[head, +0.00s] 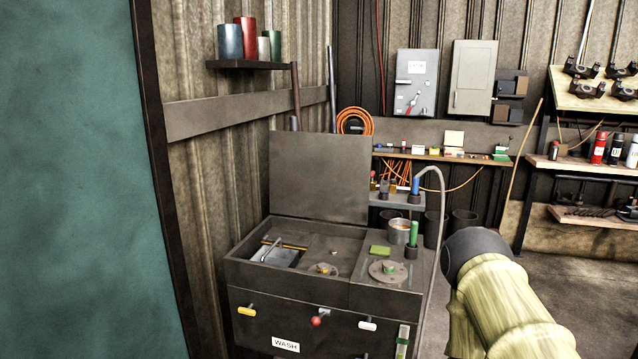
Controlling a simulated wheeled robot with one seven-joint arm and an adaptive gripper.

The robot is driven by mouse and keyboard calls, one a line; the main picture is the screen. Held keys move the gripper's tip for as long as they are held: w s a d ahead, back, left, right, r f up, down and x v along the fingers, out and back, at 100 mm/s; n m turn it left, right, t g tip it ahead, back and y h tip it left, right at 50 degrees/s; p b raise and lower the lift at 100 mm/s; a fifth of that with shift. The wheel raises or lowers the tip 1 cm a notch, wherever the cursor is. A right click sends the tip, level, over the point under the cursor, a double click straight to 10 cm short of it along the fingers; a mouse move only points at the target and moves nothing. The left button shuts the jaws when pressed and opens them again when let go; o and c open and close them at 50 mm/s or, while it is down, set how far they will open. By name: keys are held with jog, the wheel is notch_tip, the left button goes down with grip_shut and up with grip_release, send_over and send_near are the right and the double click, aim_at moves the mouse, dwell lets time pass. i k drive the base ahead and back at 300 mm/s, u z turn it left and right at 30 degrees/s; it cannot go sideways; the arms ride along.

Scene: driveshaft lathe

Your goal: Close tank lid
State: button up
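The grey wash tank (262,310) stands in the corner, low centre of the head view, with a "WASH" label on its front. Its lid (318,178), a flat grey panel, stands upright at the back edge, so the tank is open. Inside the open top I see a basin with a bent metal spout (270,249) and a small brass-coloured fitting (323,269). A yellowish link of my arm with a dark rounded end shows at the lower right, apart from the lid in the picture. My gripper is not in view.
On the tank's right deck are a green sponge (380,251), a metal can (399,231), a green bottle (413,234) and a round plate (388,271). A grey hose (437,200) arches beside it. A teal panel (75,180) fills the left. Floor at right looks clear.

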aim_at(317, 175)
jog(key=z, duration=1.15)
jog(key=i, duration=6.25)
jog(key=u, duration=4.2)
jog(key=i, duration=0.15)
jog(key=z, duration=0.05)
